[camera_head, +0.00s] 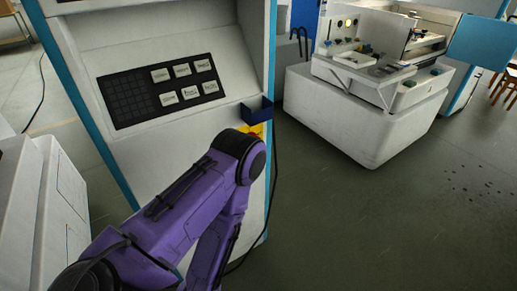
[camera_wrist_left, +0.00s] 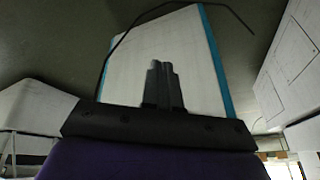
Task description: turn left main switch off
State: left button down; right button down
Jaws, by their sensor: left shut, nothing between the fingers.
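My left gripper is hidden in the head view. In the left wrist view my left gripper (camera_wrist_left: 162,88) shows dark fingers pressed together, empty. A white cabinet face with blue edges (camera_wrist_left: 175,50) lies beyond the fingertips; no switch shows there. My right gripper is in neither view.
A dark blue bracket (camera_head: 257,109) juts out above the yellow fitting. The cabinet carries a black panel with several white labels (camera_head: 160,90). A black cable hangs beside the cabinet. A white machine (camera_head: 370,100) stands at right, with open floor (camera_head: 400,220) in front.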

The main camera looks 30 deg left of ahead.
pick_arm(q)
jog(key=w+a+f+n+t+y+b, duration=0.1)
jog(key=w+f+n+t+b, duration=0.2)
jog(key=w+b, duration=0.45)
jog(key=w+a+f+n+t+y+b, duration=0.1)
jog(key=w+a+f+n+t+b, duration=0.25)
jog(key=w, duration=0.75)
jog(key=w+d+r+n+t+y+b, duration=0.1)
jog(key=w+r+n+t+y+b, duration=0.2)
jog(key=w+b, duration=0.35)
jog(key=w+n+t+y+b, duration=0.1)
jog(key=w+n+t+b, duration=0.3)
jog(key=w, duration=0.3)
jog(key=w+d+r+n+g+y+b, duration=0.1)
jog(key=r+n+y+b, duration=0.6)
jog(key=n, duration=0.7)
jog(key=w+d+r+n+g+y+b, duration=0.2)
jog(key=w+r+n+g+y+b, duration=0.2)
jog(key=r+n+y+b, duration=0.4)
jog(key=n+g, duration=0.1)
jog(key=n, duration=0.6)
jog(key=shift+y+b, duration=0.3)
jog(key=shift+w+g, duration=0.1)
jog(key=shift+g, duration=0.15)
